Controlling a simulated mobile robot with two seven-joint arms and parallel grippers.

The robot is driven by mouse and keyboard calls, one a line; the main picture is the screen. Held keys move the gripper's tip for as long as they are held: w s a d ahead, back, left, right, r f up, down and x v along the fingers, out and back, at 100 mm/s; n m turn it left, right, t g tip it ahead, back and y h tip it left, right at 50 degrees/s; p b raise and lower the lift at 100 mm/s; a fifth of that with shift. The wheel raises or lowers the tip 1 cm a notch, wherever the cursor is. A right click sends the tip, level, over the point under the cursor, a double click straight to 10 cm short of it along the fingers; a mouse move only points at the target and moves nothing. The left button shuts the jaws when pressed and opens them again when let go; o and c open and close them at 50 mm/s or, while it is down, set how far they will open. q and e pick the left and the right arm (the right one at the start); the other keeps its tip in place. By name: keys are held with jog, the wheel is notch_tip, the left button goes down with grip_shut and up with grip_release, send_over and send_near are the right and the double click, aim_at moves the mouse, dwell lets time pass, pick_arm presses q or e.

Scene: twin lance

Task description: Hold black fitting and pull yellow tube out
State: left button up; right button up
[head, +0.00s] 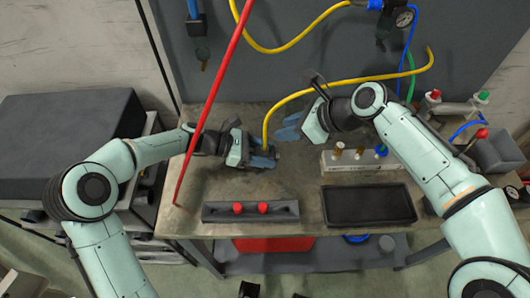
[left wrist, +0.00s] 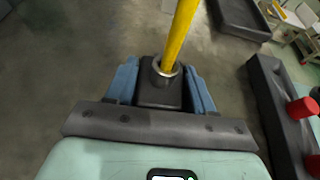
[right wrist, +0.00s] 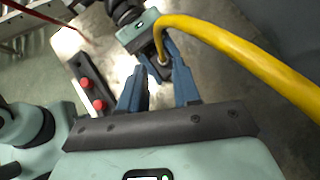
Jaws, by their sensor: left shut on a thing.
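The black fitting (left wrist: 160,90) sits between the blue fingers of my left gripper (left wrist: 160,88), which is shut on it. A metal collar tops the fitting, and the yellow tube (left wrist: 180,35) stands in it. In the head view the tube (head: 335,83) rises from my left gripper (head: 264,158) and curves away to the upper right. My right gripper (head: 288,126) is just right of the tube's lower part, with a gap between its fingers. In the right wrist view its fingers (right wrist: 158,90) are apart and the tube (right wrist: 235,62) bends past them on the right.
A dark block with two red knobs (head: 220,212) and a black tray (head: 368,206) lie at the bench front. A light block with several small fittings (head: 338,162) stands behind the tray. A red rod (head: 213,95) slants across the left. A grey bin (head: 498,152) is far right.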

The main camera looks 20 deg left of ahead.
aim_at(265, 135)
jog(key=shift+x, duration=4.5)
grip_shut()
